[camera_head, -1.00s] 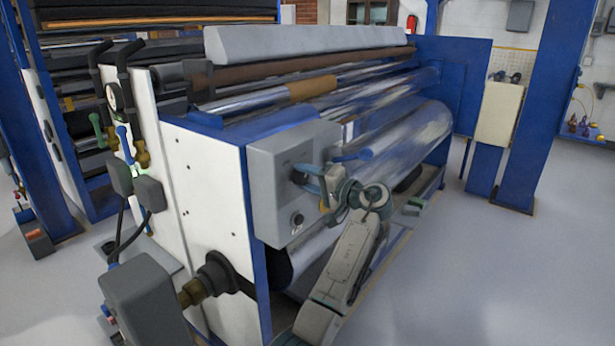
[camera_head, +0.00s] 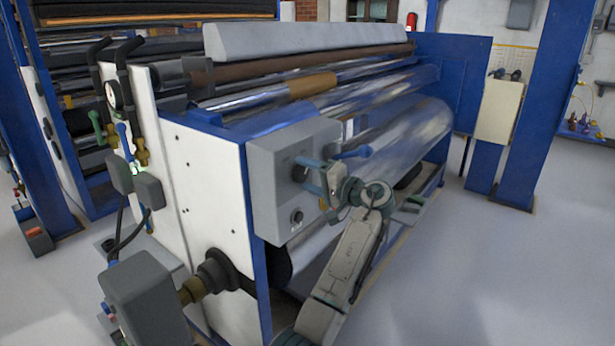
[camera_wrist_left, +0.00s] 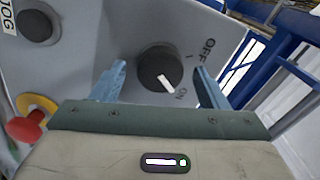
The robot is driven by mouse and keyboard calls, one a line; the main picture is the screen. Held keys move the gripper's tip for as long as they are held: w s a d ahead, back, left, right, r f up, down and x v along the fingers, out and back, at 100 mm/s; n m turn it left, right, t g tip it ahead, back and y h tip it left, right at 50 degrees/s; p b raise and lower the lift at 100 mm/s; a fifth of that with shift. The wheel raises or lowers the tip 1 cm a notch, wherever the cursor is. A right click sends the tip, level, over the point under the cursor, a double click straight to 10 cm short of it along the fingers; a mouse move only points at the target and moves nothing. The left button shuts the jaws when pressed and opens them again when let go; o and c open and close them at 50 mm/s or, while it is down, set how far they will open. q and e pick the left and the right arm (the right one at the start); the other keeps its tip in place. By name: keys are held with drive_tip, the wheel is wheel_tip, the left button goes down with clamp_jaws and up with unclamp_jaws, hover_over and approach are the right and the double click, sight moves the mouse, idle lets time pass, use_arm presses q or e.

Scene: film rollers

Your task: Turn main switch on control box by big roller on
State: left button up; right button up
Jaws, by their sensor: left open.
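The grey control box (camera_head: 270,160) is on the near end of the big roller (camera_head: 420,130). Its black rotary main switch (camera_head: 299,173) also shows in the left wrist view (camera_wrist_left: 152,62), with OFF and ON labels at its right. The switch's white mark points to the lower right, close to the ON label. My left gripper (camera_head: 308,175) is open in front of the box. In the wrist view its two blue fingers (camera_wrist_left: 158,84) stand on either side of the switch, with gaps, so they do not grip it. My right gripper is not in view.
The wrist view shows a red emergency button (camera_wrist_left: 25,127) with a yellow base at lower left and a black JOG button (camera_wrist_left: 37,24) at upper left. A blue handle (camera_head: 353,154) is beside the box. Blue posts (camera_head: 545,100) stand at right, with open floor around.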

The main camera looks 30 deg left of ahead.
use_arm(q)
drive_tip(key=d+b, duration=0.3)
drive_tip(key=d, duration=0.7)
drive_tip(key=shift+s+d+b, duration=0.2)
drive_tip(key=shift+s+b, duration=0.2)
